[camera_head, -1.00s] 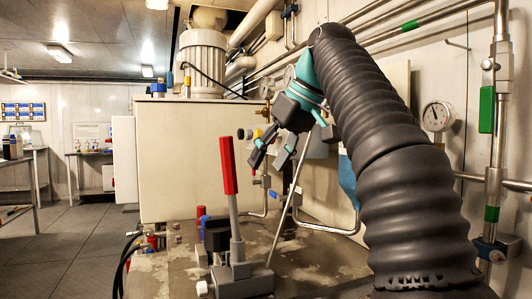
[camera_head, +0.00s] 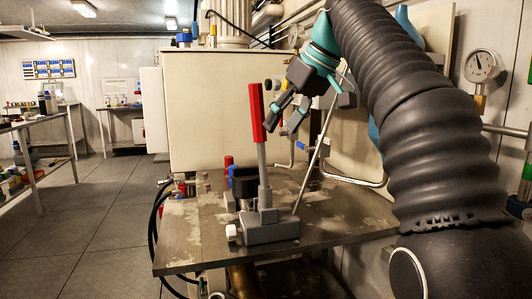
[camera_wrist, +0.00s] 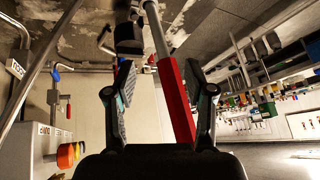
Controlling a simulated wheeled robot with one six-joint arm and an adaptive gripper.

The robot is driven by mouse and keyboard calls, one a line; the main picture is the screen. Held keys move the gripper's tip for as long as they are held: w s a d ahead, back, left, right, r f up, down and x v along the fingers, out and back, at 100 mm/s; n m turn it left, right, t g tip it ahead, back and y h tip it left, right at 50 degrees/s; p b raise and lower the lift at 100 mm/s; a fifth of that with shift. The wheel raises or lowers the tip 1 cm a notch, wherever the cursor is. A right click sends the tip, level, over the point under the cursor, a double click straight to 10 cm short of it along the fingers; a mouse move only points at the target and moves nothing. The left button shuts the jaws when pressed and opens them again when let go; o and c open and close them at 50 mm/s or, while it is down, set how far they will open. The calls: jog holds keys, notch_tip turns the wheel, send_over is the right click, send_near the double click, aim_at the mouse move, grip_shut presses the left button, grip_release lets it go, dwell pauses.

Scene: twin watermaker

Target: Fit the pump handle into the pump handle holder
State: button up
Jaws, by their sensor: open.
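The pump handle has a red grip (camera_head: 257,113) on a grey rod (camera_head: 263,180). It stands nearly upright, its lower end in a dark grey block (camera_head: 271,228) on the metal table. I cannot tell whether this block is the pump handle holder. My gripper (camera_head: 288,114) is open, just right of the red grip in the head view. In the wrist view, the red grip (camera_wrist: 176,100) runs between the spread fingers of my gripper (camera_wrist: 158,76), closer to the right finger. Contact cannot be told.
The metal table (camera_head: 185,240) has a black-topped part (camera_head: 244,183) behind the block. A thin metal rod (camera_head: 318,150) slants up beside my gripper. A large beige cabinet (camera_head: 209,122) stands behind. Pipes and a gauge (camera_head: 482,65) line the right wall. Floor at left is open.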

aim_at(265, 167)
jog(key=x, duration=0.8)
jog(key=shift+w+a+f, duration=0.1)
jog(key=shift+f, duration=0.2)
grip_shut()
jog(key=shift+r, duration=3.8)
